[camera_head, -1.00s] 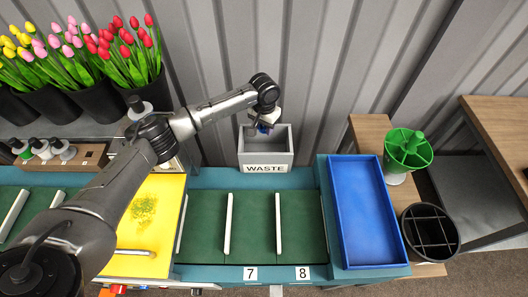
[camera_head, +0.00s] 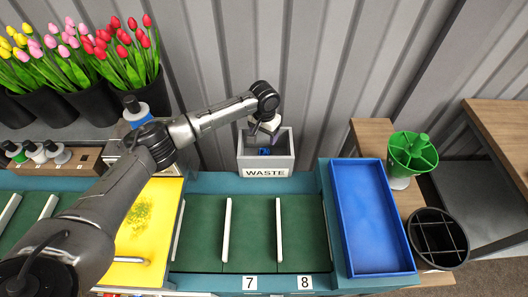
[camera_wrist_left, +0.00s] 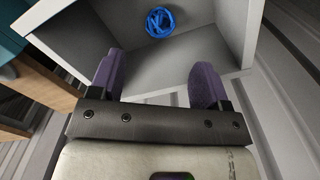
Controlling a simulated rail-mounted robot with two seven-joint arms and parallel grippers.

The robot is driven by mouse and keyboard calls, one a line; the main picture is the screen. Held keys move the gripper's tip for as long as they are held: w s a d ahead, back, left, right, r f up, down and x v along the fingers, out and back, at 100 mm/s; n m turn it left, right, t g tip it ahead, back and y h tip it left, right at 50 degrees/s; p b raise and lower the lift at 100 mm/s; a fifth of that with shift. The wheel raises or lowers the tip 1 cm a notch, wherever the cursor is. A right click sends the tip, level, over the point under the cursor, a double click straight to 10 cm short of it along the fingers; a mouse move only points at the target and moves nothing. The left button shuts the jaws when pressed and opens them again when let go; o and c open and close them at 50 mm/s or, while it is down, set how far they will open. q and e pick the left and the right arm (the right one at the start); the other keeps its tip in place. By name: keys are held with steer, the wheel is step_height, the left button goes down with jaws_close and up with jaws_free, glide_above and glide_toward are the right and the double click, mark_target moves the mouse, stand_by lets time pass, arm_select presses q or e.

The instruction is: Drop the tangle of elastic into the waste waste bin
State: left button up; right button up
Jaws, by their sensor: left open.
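The grey waste bin (camera_head: 265,162) stands behind the green-compartment bench, with its WASTE label facing front. The blue tangle of elastic (camera_wrist_left: 160,20) lies inside the bin, on its floor, in the left wrist view; a bit of blue (camera_head: 265,151) also shows inside the bin in the head view. My left gripper (camera_head: 264,130) is above the bin's back part. In the left wrist view its purple fingers (camera_wrist_left: 158,82) are spread apart with nothing between them, over the bin's opening. The right gripper is not in view.
A blue tray (camera_head: 372,215) lies to the right on the bench. A green divided holder (camera_head: 411,153) and a black divided pot (camera_head: 438,238) stand farther right. Black buckets of tulips (camera_head: 96,104) stand at the back left. A yellow board (camera_head: 150,225) lies below my left arm.

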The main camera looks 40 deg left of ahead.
arm_select(q)
step_height(320, 180, up, 14)
steer(key=p, duration=0.2)
steer(key=shift+p, duration=0.4)
steer(key=shift+f, duration=0.1)
stand_by(0.5)
